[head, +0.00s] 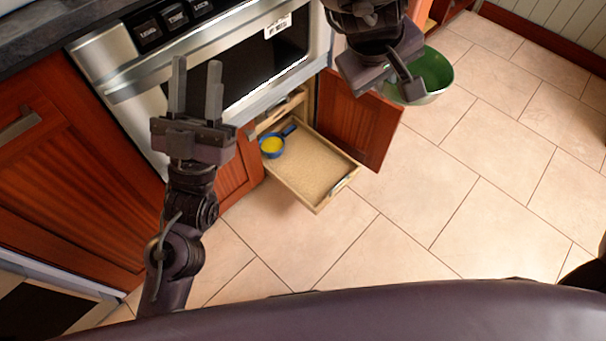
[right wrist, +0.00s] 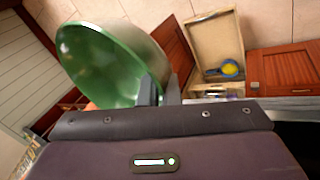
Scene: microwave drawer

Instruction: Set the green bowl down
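The green bowl (head: 430,78) is at the upper right of the head view, held in the air by its rim. My right gripper (head: 402,88) is shut on the bowl's near rim. In the right wrist view the bowl (right wrist: 100,65) looks tilted, with the fingers at its right edge; its inside looks empty. My left gripper (head: 197,90) is empty, its two fingers apart and pointing up the picture in front of the microwave (head: 190,60).
An open red-brown cabinet door (head: 360,120) stands beside the drawer. Tiled floor (head: 480,190) at the right is clear.

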